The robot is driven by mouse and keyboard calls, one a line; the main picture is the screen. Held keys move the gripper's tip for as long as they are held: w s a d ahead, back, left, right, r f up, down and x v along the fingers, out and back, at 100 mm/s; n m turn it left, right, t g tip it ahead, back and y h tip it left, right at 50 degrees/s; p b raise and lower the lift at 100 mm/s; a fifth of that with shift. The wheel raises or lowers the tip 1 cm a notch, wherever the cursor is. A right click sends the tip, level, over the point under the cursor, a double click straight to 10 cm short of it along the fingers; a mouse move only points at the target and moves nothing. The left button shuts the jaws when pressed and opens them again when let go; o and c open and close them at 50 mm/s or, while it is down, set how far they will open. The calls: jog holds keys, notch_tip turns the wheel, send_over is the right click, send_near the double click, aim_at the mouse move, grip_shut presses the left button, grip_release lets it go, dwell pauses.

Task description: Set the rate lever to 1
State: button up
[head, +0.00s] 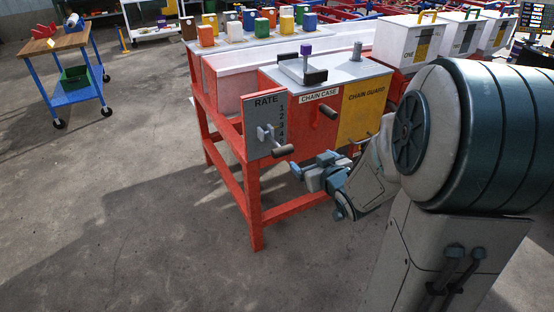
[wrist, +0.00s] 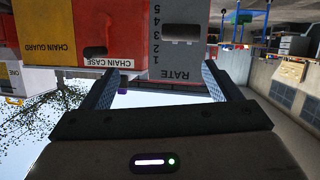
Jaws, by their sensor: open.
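The grey RATE panel (head: 256,112) is on the end of the red machine, with numbers running down its right side from 1 at the top. The rate lever (head: 283,150) has a light hub and a dark grip sticking out low on the panel; its exact setting is hard to read. My gripper (head: 311,166) is low and right of the lever, apart from it. The wrist view is upside down and shows the panel (wrist: 182,62) beyond my open, empty fingers (wrist: 160,88). A dark shape (wrist: 182,33) beside 3 and 4 may be the lever grip.
The red CHAIN CASE (head: 316,98) with a dark handle (head: 327,112) and the yellow CHAIN GUARD (head: 363,112) adjoin the panel on the right. A red frame leg (head: 255,210) stands below. Open floor lies left; a blue cart (head: 75,85) stands farther off.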

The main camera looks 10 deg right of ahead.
jog(key=t+y+b, duration=0.2)
jog(key=b, duration=0.1)
send_near(285, 152)
jog(key=s+d, duration=0.2)
jog(key=f+y+b, duration=0.2)
jog(key=shift+n+t, duration=0.4)
jog(key=shift+t, duration=0.1)
jog(key=b+x, duration=0.3)
jog(key=x, duration=1)
jog(key=shift+w+a+r, duration=0.15)
jog(key=shift+w+a, duration=0.1)
jog(key=shift+w, duration=0.05)
jog(key=c, duration=1.4)
jog(key=shift+r, duration=0.15)
